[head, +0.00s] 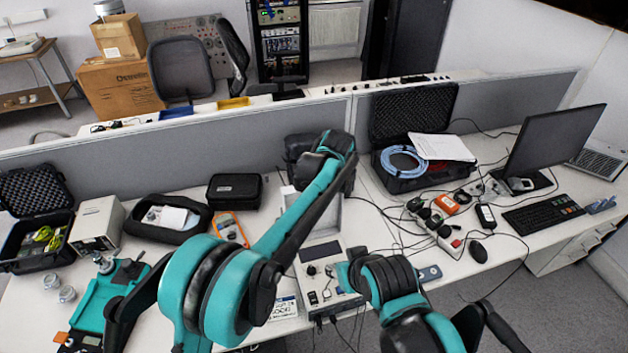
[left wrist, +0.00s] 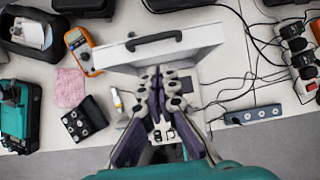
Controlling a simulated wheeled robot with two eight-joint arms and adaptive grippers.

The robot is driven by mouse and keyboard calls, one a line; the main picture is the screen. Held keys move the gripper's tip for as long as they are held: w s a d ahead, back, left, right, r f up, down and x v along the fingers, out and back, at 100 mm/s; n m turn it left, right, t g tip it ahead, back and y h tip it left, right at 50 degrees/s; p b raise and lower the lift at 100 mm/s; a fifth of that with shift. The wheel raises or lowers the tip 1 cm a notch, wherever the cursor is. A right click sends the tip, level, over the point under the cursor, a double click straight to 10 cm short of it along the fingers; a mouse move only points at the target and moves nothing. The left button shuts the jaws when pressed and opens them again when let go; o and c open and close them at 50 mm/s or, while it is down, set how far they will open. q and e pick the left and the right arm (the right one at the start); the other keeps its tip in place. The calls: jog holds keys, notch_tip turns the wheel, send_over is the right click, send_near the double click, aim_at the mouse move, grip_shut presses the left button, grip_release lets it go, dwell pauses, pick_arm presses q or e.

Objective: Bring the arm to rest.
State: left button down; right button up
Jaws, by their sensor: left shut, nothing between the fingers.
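My left arm (head: 300,205), teal and black, reaches up from the lower left across the desk in the head view, its wrist (head: 335,142) raised near the grey partition. My left gripper (left wrist: 162,90) shows in the left wrist view, its fingers together and empty. It points over a pale instrument box (left wrist: 186,122), toward a white panel with a black handle (left wrist: 165,55). I cannot tell whether the fingers touch either one. In the head view the left fingers are hidden.
The instrument box (head: 325,275) stands at the desk's front. Around it are an orange multimeter (head: 230,229), a black case (head: 235,190), a power strip (head: 437,228) with trailing cables, a monitor (head: 553,140) and a keyboard (head: 543,213). A partition (head: 250,140) runs behind. Clutter leaves little free room.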

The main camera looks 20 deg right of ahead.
pick_arm(q)
jog(key=w+r+p, duration=0.1)
jog(key=w+r, duration=0.5)
jog(key=r, duration=0.2)
jog(key=s+a+n+b, duration=0.3)
jog(key=s+a+n, duration=0.15)
jog(key=a, duration=0.35)
jog(key=s+a+n+b, duration=0.2)
jog(key=s+a+n, duration=0.2)
jog(key=a+n, duration=0.3)
jog(key=s+a+n+b, duration=0.3)
jog(key=s+a+n, duration=0.15)
jog(key=a, duration=0.45)
jog(key=s+a+f+n+b, duration=0.4)
jog(key=s+a+f+n, duration=0.3)
jog(key=s+f+n, duration=0.2)
jog(key=s+a+f+n+t+b, duration=0.1)
jog(key=s+a+f+n+b, duration=0.3)
jog(key=s+a+f+n, duration=0.4)
jog(key=s+f+n, duration=0.2)
jog(key=s, duration=0.4)
jog(key=shift+s+n+t, duration=0.15)
jog(key=shift+n+t, duration=0.15)
jog(key=shift+n, duration=0.1)
pick_arm(e)
notch_tip(320, 180, down, 15)
jog(key=shift+r, duration=0.2)
